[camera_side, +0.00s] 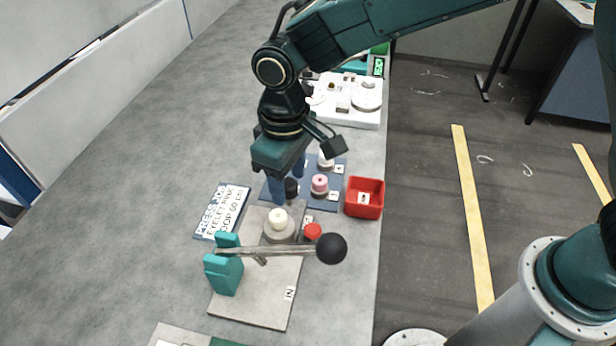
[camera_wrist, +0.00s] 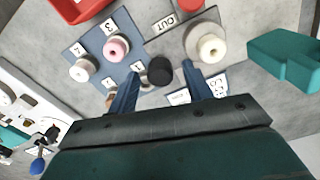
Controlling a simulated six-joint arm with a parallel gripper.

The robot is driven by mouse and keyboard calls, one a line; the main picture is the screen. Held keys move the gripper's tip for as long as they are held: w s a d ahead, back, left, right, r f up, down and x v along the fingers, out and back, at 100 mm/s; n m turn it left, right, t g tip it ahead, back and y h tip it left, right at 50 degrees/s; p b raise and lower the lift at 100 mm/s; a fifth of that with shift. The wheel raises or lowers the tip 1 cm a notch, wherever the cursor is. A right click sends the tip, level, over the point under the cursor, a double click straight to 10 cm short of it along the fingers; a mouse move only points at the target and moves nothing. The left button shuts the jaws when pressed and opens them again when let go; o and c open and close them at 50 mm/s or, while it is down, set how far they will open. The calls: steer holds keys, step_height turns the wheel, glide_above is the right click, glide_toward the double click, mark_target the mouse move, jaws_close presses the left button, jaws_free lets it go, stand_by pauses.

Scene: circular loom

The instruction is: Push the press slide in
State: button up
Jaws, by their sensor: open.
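The press stands on a grey base plate (camera_side: 245,305) with a teal bracket (camera_side: 226,270) and a long metal lever ending in a black ball (camera_side: 331,248). A round grey holder with a cream post (camera_side: 278,219) sits near the plate's far end, by the OUT label (camera_wrist: 163,25); the IN label (camera_side: 289,293) is at the near end. I take this holder for the slide. My gripper (camera_wrist: 162,76) is open, pointing down just beyond the plate's far end. A black knob (camera_wrist: 160,70) appears between its fingertips; whether they touch it I cannot tell.
A blue mat (camera_side: 335,190) with pink and white spools lies behind the press. A red bin (camera_side: 364,198) stands to its right, and a red cap (camera_side: 312,231) is beside the holder. A printed card (camera_side: 221,211) lies left. Bare table is further left.

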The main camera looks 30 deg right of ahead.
mark_target(272, 228)
steer(key=shift+f, duration=0.3)
jaws_close()
steer(key=s+a, duration=0.6)
steer(key=shift+s+a+r, duration=0.1)
steer(key=shift+s+a, duration=0.2)
steer(key=shift+a, duration=0.1)
jaws_free()
steer(key=shift+s+a, duration=0.1)
